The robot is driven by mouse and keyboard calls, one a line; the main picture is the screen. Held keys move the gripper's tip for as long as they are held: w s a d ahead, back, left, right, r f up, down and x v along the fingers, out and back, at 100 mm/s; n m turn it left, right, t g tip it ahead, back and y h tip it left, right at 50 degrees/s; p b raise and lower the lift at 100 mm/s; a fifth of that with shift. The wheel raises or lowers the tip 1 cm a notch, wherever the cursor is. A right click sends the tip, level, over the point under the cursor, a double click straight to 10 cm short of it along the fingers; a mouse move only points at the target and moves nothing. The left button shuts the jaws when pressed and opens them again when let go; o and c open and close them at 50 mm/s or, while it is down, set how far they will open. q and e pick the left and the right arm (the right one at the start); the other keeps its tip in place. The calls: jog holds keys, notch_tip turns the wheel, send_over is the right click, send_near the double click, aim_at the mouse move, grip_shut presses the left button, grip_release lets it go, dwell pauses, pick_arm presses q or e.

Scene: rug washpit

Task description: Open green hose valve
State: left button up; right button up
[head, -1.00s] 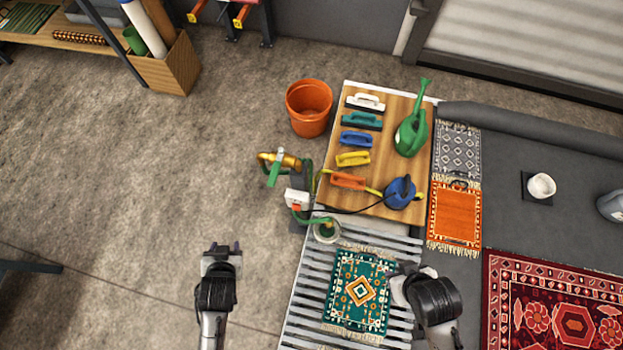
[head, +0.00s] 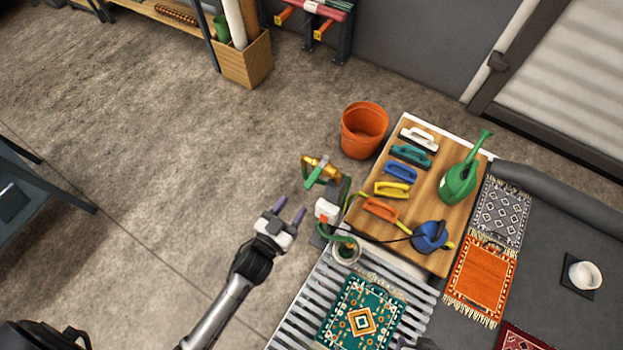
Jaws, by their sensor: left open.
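The green hose valve has a green lever handle (head: 317,179) on a brass tap body (head: 322,166), standing left of the wooden table. The handle lies slantwise across the brass body. My left gripper (head: 291,208) is open and empty, with its two purple-grey fingers pointing up toward the valve. The fingertips are below and to the left of the handle, apart from it. My right gripper's fingers are not visible; only a dark sliver shows at the bottom edge.
A white box with a red part (head: 325,211) and a green hose (head: 341,240) sit just below the valve. An orange bucket (head: 364,130) stands above right. The wooden table (head: 452,217) holds brushes and a green watering can (head: 461,181). The floor to the left is clear.

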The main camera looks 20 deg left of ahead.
aim_at(306, 189)
pick_arm(q)
jog(key=w, duration=0.3)
jog(key=w+d+b, duration=0.1)
jog(key=w, duration=0.5)
jog(key=shift+w+d, duration=0.3)
jog(key=shift+w, duration=0.05)
grip_shut()
